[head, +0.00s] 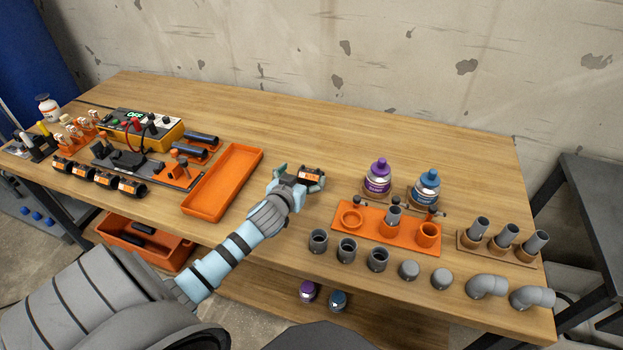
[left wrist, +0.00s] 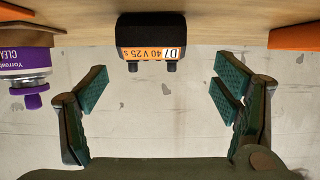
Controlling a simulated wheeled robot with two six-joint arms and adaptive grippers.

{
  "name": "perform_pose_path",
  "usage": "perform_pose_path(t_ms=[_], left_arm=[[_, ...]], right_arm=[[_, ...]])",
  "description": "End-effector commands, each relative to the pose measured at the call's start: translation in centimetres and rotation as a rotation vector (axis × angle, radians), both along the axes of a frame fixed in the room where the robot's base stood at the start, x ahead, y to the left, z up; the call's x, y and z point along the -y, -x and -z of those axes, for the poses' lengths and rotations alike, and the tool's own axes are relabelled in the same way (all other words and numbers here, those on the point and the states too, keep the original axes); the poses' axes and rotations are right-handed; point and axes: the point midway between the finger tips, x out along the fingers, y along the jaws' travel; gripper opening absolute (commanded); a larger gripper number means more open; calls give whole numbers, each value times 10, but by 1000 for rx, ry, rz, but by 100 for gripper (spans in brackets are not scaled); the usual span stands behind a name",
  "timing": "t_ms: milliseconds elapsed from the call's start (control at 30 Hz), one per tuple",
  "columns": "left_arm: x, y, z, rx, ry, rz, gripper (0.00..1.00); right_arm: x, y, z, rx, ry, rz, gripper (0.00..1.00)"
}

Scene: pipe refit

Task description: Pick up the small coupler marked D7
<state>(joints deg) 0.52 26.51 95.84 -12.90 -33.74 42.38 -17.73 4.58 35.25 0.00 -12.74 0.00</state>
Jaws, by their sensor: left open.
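A small black coupler (head: 311,175) with an orange label stands on the table right of the orange tray. In the left wrist view the coupler (left wrist: 151,35) shows upside down at the top, with two short pegs; its label seems to read D7, the second character partly unclear. My left gripper (head: 297,180) is at the coupler in the head view, hiding part of it. In the left wrist view my left gripper (left wrist: 160,88) is open and empty, fingers spread wide, with the coupler lying between their lines and apart from both. My right gripper is not in view.
The empty orange tray (head: 190,192) lies to the left. Several black cylinders with orange labels (head: 105,180) lie beyond it. A purple-capped bottle (head: 377,180), also in the left wrist view (left wrist: 24,65), and an orange pipe stand (head: 365,232) are to the right. Table behind the coupler is clear.

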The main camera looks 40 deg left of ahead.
Motion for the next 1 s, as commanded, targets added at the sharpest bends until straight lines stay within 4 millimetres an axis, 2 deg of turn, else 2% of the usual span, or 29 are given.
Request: perform_pose_path(t_ms=[100, 233, 333, 500, 833, 1000], left_arm=[[-1, -19, 9, 2, 4, 0, 82], [-5, -42, 19, 1, 2, 2, 82], [-7, -49, 20, 0, 1, 4, 82], [-7, -49, 19, 0, 1, 5, 82], [-6, -49, 19, 0, 1, 5, 30], [-6, -49, 19, 0, 1, 5, 30]], right_arm=[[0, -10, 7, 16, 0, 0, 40], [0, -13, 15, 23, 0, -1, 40], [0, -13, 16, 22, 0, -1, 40], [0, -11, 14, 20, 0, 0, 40], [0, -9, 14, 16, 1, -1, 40], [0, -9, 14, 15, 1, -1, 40]])
